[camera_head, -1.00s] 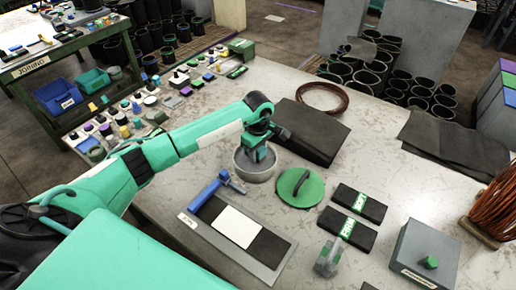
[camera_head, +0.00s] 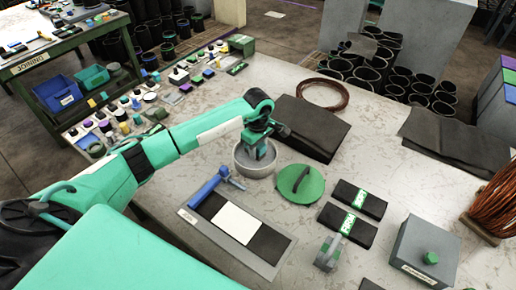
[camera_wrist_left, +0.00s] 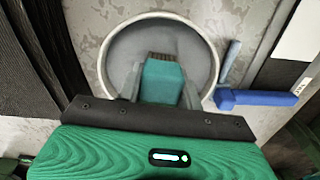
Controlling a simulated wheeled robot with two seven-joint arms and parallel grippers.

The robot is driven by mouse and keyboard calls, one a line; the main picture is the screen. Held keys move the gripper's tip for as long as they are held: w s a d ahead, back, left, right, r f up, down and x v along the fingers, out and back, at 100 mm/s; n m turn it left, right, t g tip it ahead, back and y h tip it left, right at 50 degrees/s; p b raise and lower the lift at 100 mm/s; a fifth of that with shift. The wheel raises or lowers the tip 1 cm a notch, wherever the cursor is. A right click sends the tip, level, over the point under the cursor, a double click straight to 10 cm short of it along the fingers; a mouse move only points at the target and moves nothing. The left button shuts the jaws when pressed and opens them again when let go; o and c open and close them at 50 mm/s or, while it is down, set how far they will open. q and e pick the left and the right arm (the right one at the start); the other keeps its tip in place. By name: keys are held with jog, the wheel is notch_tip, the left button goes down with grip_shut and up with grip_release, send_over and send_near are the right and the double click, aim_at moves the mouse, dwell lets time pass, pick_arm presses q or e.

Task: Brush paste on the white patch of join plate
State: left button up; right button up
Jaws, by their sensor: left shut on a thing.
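The join plate (camera_head: 189,218) is a grey board with a black strip that carries a white patch (camera_head: 238,223). It lies flat on the table, and part of it shows at the right edge of the wrist view. My left gripper (camera_head: 258,143) is shut on a brush (camera_wrist_left: 162,82) with a green handle and brown bristles. It holds the brush over the round grey paste pot (camera_head: 254,172), bristles within the rim outline. I cannot tell whether the bristles touch the paste. My right gripper is not in view.
A blue-handled tool (camera_head: 208,188) lies at the join plate's upper left edge. A round green lid (camera_head: 300,186) lies right of the pot. Black blocks with green labels (camera_head: 347,226), a small grey-green tool (camera_head: 327,254) and a grey box (camera_head: 424,252) stand further right.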

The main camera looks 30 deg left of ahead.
pick_arm(q)
jog(key=shift+f+b, duration=0.3)
jog(key=shift+f, duration=0.1)
dwell(1.9)
jog(key=shift+r+p, duration=1.2)
jog(key=shift+r, duration=2.3)
